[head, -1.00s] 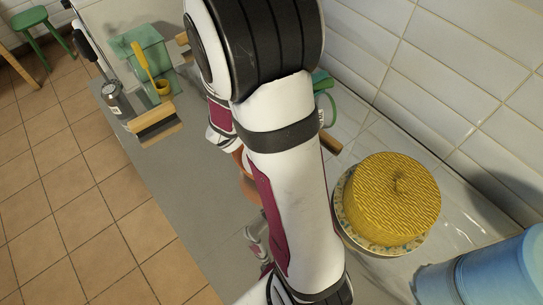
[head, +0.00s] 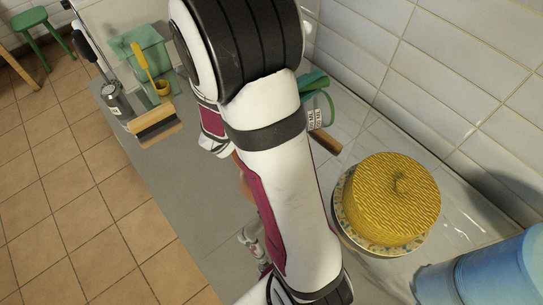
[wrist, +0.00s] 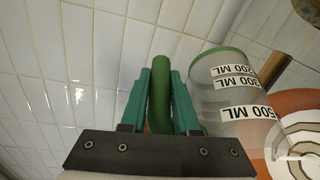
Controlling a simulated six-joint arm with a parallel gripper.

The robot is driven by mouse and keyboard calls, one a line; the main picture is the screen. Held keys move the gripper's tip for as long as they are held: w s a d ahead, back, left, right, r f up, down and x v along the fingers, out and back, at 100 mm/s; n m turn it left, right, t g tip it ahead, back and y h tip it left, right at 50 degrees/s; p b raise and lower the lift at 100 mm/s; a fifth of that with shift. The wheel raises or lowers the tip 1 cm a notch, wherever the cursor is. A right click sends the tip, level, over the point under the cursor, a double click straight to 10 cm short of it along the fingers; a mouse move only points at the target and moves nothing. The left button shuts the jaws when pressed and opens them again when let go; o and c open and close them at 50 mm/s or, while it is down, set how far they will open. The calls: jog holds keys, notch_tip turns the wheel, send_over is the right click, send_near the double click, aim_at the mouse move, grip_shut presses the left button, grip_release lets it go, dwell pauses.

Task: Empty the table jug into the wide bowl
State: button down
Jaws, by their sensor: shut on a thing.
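The table jug (wrist: 231,92) is clear with a green rim, a green handle and ML labels. My gripper (wrist: 160,78) is shut on its green handle in the wrist view. In the head view the jug (head: 321,111) shows just right of my arm, with its labelled side partly visible. I cannot tell its tilt or whether liquid is inside. A terracotta bowl with a cream pattern inside, likely the wide bowl (wrist: 289,102), shows at the right of the wrist view, partly behind the jug. In the head view only a sliver of terracotta (head: 243,180) shows beside my arm, which hides the rest.
A yellow woven dome (head: 390,198) sits on a patterned plate at right, with a blue container (head: 485,272) nearer. A wooden handle (head: 325,142) lies near the jug. The left-middle counter is clear.

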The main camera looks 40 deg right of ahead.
aim_at(326, 98)
jog(key=d, duration=0.1)
jog(key=s+d+f+y, duration=0.1)
jog(key=d+m+y, duration=0.1)
jog(key=shift+s+d+f, duration=0.2)
jog(key=shift+s+f, duration=0.05)
jog(key=shift+s, duration=0.1)
jog(key=shift+d+f, duration=0.25)
jog(key=s+d+f+m+t+y+b, duration=0.35)
jog(key=d+f+y+b, duration=0.45)
jog(key=d+f+y, duration=0.45)
notch_tip(326, 98, up, 4)
jog(key=a+y, duration=0.1)
jog(key=w+a+r+n, duration=0.1)
jog(key=w+a+r, duration=0.3)
jog(key=w+a, duration=0.5)
jog(key=w+a+r+n, duration=0.1)
jog(key=w+a+r, duration=0.4)
jog(key=a, duration=0.7)
jog(key=a+r, duration=0.3)
jog(key=a, duration=0.7)
jog(key=s+a+r, duration=0.1)
jog(key=a+r, duration=0.2)
jog(key=a, duration=0.8)
jog(key=shift+r+y, duration=0.2)
jog(key=shift+y, duration=0.25)
